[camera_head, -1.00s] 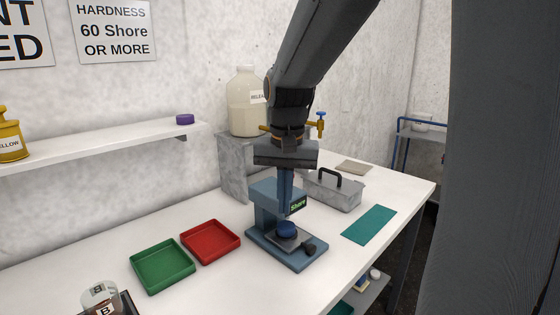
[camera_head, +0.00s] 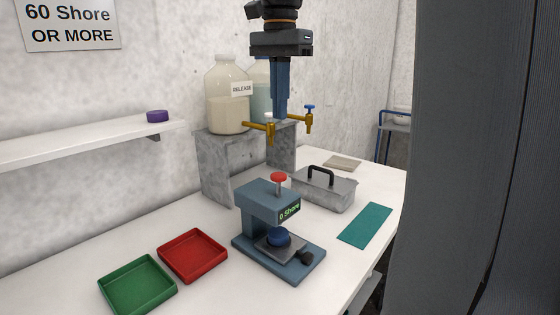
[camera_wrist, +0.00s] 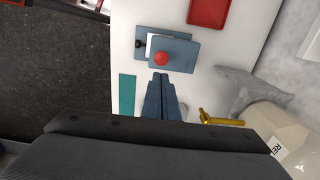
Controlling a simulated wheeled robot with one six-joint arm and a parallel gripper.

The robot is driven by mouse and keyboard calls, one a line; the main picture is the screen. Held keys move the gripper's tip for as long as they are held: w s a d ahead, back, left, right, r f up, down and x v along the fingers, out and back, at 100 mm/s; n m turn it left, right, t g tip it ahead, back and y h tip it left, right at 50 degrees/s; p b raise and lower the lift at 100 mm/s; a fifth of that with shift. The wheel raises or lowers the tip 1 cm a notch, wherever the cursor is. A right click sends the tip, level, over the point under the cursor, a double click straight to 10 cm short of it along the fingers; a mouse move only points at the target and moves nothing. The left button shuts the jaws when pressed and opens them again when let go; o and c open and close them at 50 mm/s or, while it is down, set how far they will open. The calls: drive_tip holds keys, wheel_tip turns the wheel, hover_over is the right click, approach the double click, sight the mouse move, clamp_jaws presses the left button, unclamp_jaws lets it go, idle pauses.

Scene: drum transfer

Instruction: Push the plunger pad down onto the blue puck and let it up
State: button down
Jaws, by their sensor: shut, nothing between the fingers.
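The blue-grey hardness tester (camera_head: 268,205) stands on the white table, its display reading "0 Shore". Its red plunger pad (camera_head: 279,177) stands up on a stem above the tester's head, and it also shows in the wrist view (camera_wrist: 160,59). The blue puck (camera_head: 279,237) sits on the tester's plate below the head. My gripper (camera_head: 280,116) is shut and empty, pointing down, well above the red pad and apart from it. In the wrist view my gripper's fingertips (camera_wrist: 161,76) appear just below the red pad; the puck is hidden there.
A red tray (camera_head: 192,255) and a green tray (camera_head: 138,284) lie left of the tester. A grey box with a black handle (camera_head: 324,189) and a teal mat (camera_head: 365,226) lie to the right. Jugs with brass taps (camera_head: 228,100) stand on a grey stand behind.

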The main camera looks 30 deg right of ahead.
sight(281, 175)
wheel_tip(281, 175, down, 13)
drive_tip(key=p, duration=0.2)
drive_tip(key=shift+f+p, duration=0.15)
drive_tip(key=shift+p, duration=0.15)
wheel_tip(281, 175, down, 3)
drive_tip(key=shift+f+b, duration=0.15)
drive_tip(key=shift+b, duration=0.35)
drive_tip(key=shift+s+f, duration=0.2)
drive_tip(key=shift+f, duration=0.15)
drive_tip(key=shift+r+p, duration=0.6)
drive_tip(key=shift+r, duration=0.05)
wheel_tip(281, 175, up, 14)
drive_tip(key=shift+w+p, duration=0.2)
drive_tip(key=shift+p, duration=0.1)
